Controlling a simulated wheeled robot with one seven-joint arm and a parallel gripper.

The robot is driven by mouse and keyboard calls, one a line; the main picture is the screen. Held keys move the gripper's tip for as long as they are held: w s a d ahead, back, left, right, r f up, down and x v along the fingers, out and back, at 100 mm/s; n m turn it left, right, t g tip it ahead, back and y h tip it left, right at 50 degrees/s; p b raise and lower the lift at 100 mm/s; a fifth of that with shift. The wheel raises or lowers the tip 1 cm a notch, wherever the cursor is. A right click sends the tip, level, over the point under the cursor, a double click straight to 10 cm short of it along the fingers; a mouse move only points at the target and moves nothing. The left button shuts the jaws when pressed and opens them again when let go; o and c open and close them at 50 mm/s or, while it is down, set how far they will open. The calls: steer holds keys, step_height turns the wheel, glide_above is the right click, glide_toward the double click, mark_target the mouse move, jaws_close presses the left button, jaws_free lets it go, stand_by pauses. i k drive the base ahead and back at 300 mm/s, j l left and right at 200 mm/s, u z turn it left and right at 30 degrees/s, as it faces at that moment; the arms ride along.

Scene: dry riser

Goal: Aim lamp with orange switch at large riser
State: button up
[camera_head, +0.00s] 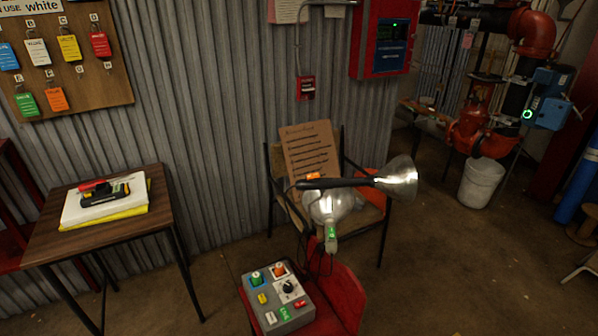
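A clamp-style lamp with a black handle and a shiny metal shade (399,178) shows in the middle of the head view. A small orange switch (313,176) sits at the left end of its handle, and its shade opens to the right. A second lamp (328,205) with a green switch (331,233) hangs just below it, partly overlapped by the first. Large red and black riser pipework (482,131) stands at the back right, with a blue valve unit (545,97). My gripper is not in view.
A chair (370,214) holding a cardboard sign (311,151) stands behind the lamps. A wooden table (60,242) is at left; a white bucket (481,184) is near the pipes.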

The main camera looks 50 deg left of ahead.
mark_target(397, 179)
steer(key=u, duration=1.3)
